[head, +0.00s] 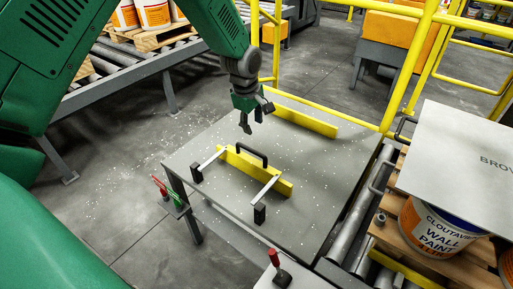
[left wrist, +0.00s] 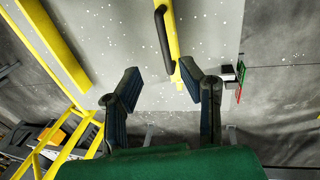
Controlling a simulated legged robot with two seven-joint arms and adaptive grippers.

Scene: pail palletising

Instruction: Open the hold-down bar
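The hold-down bar (head: 248,171) is a yellow bar with a black arched handle (head: 252,152) and two pale side arms ending in black blocks. It lies across the grey table (head: 300,222). My left gripper (head: 256,117) hangs above and just behind the handle, pointing down, apart from it, with its fingers spread and empty. In the left wrist view the two fingers stand apart (left wrist: 160,82), and the handle (left wrist: 163,35) lies beyond them beside the yellow bar (left wrist: 174,44). My right gripper is in neither view.
A second yellow bar (head: 302,120) runs along the table's back edge, near yellow railings (head: 402,70). Red and green levers (head: 167,191) stand at the left corner, a red-topped lever (head: 274,258) in front. A paint pail (head: 432,232) under a grey sheet (head: 465,150) stands right.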

